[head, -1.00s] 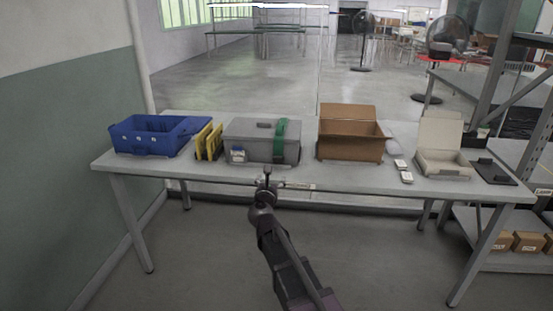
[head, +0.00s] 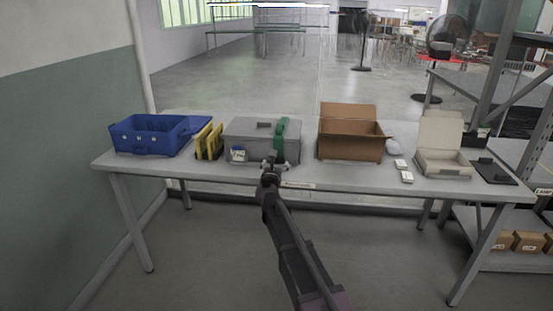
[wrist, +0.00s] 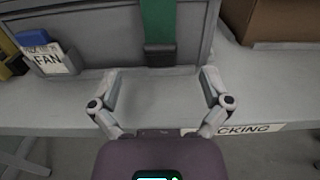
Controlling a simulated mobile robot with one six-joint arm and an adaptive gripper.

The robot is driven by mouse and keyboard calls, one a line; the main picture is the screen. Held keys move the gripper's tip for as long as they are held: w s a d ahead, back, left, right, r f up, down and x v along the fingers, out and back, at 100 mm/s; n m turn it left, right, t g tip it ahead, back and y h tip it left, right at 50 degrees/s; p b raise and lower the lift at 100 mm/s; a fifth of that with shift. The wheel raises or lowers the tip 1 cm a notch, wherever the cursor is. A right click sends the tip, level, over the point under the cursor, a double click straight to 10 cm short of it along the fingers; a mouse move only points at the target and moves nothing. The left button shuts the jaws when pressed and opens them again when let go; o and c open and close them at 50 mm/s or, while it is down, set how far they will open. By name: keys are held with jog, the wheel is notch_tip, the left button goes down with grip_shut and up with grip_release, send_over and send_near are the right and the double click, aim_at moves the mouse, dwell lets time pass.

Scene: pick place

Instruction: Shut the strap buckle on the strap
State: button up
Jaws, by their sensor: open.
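A green strap (head: 281,137) runs over the lid and down the front of a grey lidded box (head: 249,143) on the table. In the wrist view the strap (wrist: 159,22) hangs down the box front and ends in a dark buckle (wrist: 160,54). Whether the buckle is fastened cannot be told. My gripper (head: 271,159) is in front of the box, near its lower front. In the wrist view my gripper (wrist: 160,78) is open and empty, its fingers spread to either side just below the buckle, apart from it.
A blue crate (head: 150,148) and yellow holders (head: 208,142) stand left of the box. A card marked FAN (wrist: 50,59) is on the box front. An open cardboard box (head: 348,149) stands to the right. The table's front strip (head: 330,178) is clear.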

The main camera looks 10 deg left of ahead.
aim_at(278, 160)
jog(key=shift+w, duration=2.25)
jog(key=c, duration=1.2)
